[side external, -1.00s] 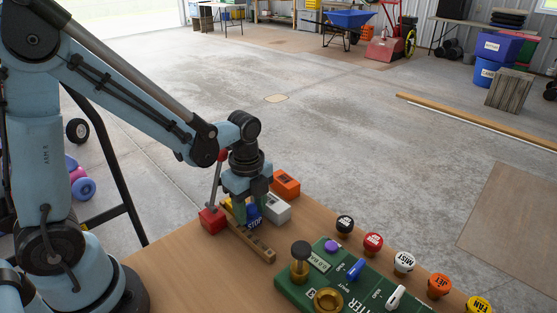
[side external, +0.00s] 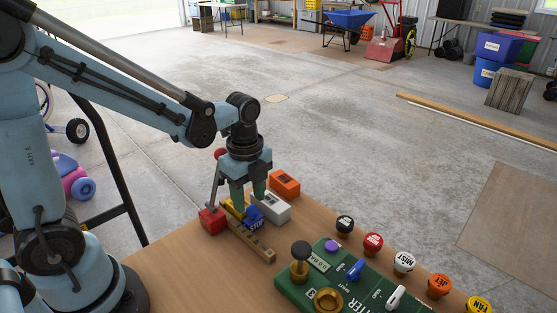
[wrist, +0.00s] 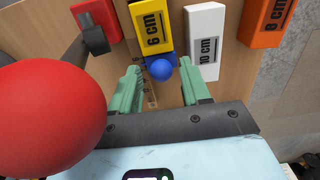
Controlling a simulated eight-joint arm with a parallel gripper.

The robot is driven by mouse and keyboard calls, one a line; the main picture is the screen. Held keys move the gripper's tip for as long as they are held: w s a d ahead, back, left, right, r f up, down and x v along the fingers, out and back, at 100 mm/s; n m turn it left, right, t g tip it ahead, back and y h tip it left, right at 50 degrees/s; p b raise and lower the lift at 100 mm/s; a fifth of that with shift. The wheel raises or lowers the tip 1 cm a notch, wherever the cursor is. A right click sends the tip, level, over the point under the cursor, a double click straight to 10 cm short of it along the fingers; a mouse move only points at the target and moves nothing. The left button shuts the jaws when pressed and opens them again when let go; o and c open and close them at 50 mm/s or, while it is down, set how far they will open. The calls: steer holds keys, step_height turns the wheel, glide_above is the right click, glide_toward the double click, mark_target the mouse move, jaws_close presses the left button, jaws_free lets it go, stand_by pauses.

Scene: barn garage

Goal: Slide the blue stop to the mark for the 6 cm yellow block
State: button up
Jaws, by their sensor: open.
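The blue stop (side external: 253,217), labelled STOP, sits on the wooden rail (side external: 262,247). In the wrist view its round blue knob (wrist: 160,69) shows close to the near end of the yellow 6 cm block (wrist: 156,25). The yellow block also shows partly in the side view (side external: 231,208). Scale marks (wrist: 151,98) show on the rail, but I cannot read which mark the stop is at. My gripper (side external: 249,201) is open above the rail. In the wrist view its green fingers (wrist: 160,72) are on either side of the knob, apart from it.
A white 10 cm block (wrist: 205,45) and an orange 8 cm block (wrist: 266,18) lie right of the rail. A red base (side external: 212,220) with a red-balled lever (wrist: 50,118) stands close on the left. A green control panel (side external: 318,292) with several knobs is nearer the camera.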

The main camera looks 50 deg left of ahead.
steer(key=shift+r, duration=1.8)
steer(key=shift+f, duration=2.9)
steer(key=shift+r, duration=0.1)
